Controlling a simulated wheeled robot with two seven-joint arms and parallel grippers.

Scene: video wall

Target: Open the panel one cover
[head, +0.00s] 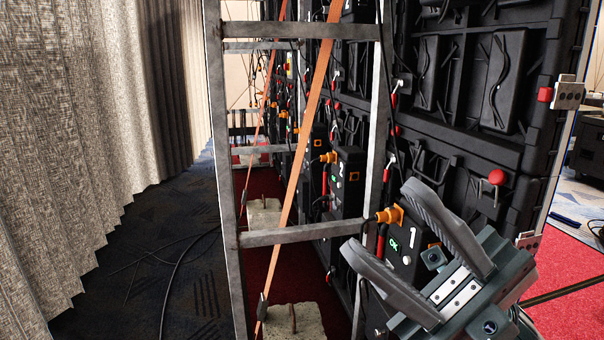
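The black box marked 1 (404,262), panel one, is on the back of the video wall, right of the metal frame. Its "1" and a small green-lit spot show, and an orange plug with a cable sits at its upper left. My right gripper (380,230) is in front of it, fingers spread wide, with the box's face showing between them. The fingers and gripper body hide part of the box. I cannot tell whether a finger touches it. Nothing shows held between the fingers. My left gripper is not in view.
A metal ladder-like frame (310,236) stands just left, with an orange strap (303,140) across it. A box marked 2 (343,180) is farther back. Concrete weights (292,322) sit on red carpet. A curtain (90,130) hangs at left; cables lie on the floor.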

